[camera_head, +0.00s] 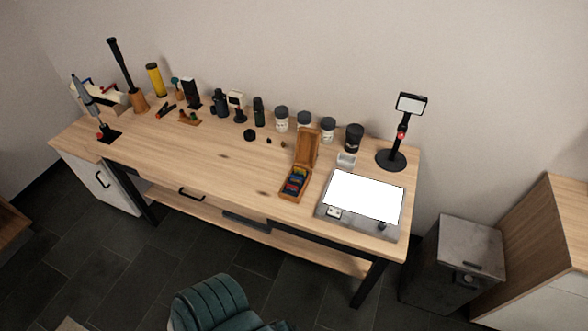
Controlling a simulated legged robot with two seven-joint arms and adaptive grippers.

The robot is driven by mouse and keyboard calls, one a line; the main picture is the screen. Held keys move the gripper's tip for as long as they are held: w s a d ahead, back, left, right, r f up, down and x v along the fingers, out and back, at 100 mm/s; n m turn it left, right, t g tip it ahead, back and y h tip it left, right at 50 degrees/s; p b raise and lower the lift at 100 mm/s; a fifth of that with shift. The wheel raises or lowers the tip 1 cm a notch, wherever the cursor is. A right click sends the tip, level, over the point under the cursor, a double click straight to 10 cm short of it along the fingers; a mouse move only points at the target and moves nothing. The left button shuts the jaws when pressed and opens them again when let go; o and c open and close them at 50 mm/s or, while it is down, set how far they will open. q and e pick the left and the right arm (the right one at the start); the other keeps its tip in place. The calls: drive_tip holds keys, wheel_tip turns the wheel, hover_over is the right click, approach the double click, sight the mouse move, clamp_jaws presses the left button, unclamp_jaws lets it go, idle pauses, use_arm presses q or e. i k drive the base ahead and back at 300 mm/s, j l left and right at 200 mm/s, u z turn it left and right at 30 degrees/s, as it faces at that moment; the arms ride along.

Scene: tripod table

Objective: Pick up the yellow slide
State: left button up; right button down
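An open wooden box (282,194) stands on the right part of the wooden table, its lid (307,149) raised. Small coloured pieces (296,180) lie in it; I make out blue, red and green. They are too small for me to tell whether one is a yellow slide. A tall yellow cylinder (154,79) stands at the back left of the table. Neither of my grippers is in view.
A light panel (362,196) lies right of the box, with a lamp stand (391,159) behind it. Jars (282,119) and bottles line the back. A green chair (212,302) stands in front. The table's middle (190,150) is clear.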

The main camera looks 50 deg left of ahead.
sight(296, 170)
drive_tip(key=u, duration=1.55)
